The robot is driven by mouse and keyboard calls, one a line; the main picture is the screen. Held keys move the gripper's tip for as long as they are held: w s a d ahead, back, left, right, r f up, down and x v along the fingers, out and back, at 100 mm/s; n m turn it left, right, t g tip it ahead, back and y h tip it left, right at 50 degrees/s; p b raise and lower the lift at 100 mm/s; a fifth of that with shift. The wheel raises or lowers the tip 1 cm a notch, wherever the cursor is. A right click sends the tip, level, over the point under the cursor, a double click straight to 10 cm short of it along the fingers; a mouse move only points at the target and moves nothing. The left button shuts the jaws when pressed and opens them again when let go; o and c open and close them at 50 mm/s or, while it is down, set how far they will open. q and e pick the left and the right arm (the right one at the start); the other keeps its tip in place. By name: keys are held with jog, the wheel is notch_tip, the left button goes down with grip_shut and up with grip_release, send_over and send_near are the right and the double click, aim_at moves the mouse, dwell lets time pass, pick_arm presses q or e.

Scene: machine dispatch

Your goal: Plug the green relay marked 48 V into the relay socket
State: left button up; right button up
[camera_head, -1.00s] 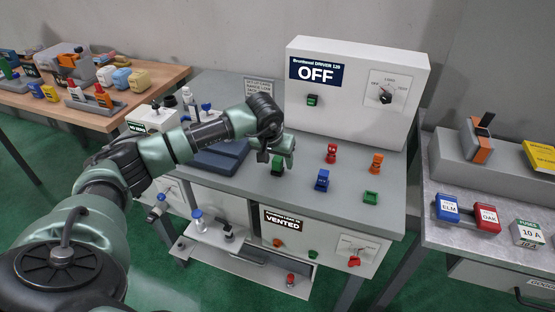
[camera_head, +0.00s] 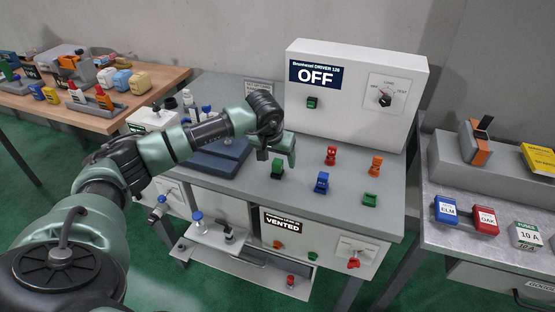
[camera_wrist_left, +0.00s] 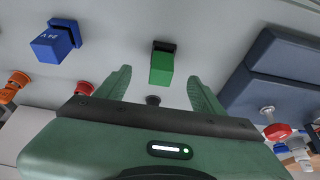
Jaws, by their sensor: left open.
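A green block-shaped relay (camera_head: 277,169) stands on the grey bench, below and just in front of my left gripper (camera_head: 278,158). In the left wrist view the green relay (camera_wrist_left: 162,66) lies ahead of the open fingers (camera_wrist_left: 158,82), roughly centred between them, with a dark piece at its far end. I cannot tell whether this is a socket. No marking is readable on it. A blue relay (camera_head: 322,182) stands to its right; in the wrist view the blue relay (camera_wrist_left: 52,44) reads 24 V. A low green piece (camera_head: 371,198) sits near the bench's front right. My right gripper is not in view.
A red knob-like piece (camera_head: 331,155) and an orange one (camera_head: 376,166) stand behind the blue relay. A white cabinet marked OFF (camera_head: 352,95) stands at the back. A dark blue block (camera_head: 217,160) lies left of the green relay. Bench between the pieces is clear.

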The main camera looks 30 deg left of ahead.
pick_arm(q)
jog(key=shift+r+p, duration=1.15)
jog(key=shift+r, duration=1.1)
jog(key=shift+s+f, duration=0.1)
